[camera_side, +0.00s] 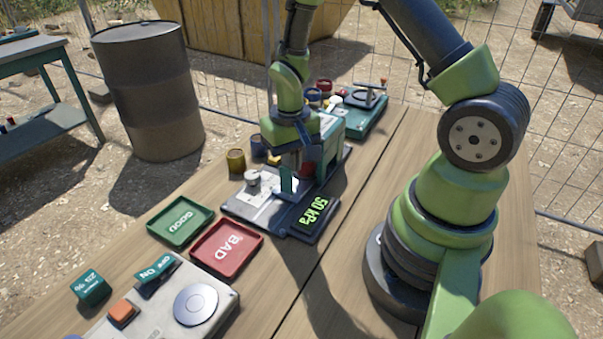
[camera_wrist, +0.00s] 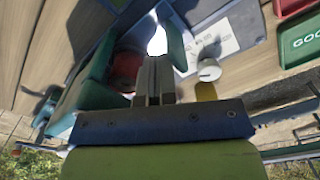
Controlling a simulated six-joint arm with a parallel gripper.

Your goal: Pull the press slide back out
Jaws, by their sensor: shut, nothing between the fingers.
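The press (camera_side: 331,135) is a teal frame on a dark base with a green 50 kPa display (camera_side: 317,214). A pale plate with printed marks (camera_side: 262,203) lies on the base, and also shows in the wrist view (camera_wrist: 217,38). My gripper (camera_side: 290,165) points down at the press's front, beside a teal upright piece (camera_side: 287,185). In the wrist view, the grey fingers (camera_wrist: 153,62) are together and empty, between two teal parts. A red round part (camera_wrist: 126,68) is beside them. I cannot clearly tell the slide from the frame; my wrist hides part of it.
A white knob-like piece (camera_side: 252,178) stands at the plate's left. A green GOOD tray (camera_side: 181,222) and a red BAD tray (camera_side: 226,247) lie in front left. A control box (camera_side: 195,304) sits at the near edge.

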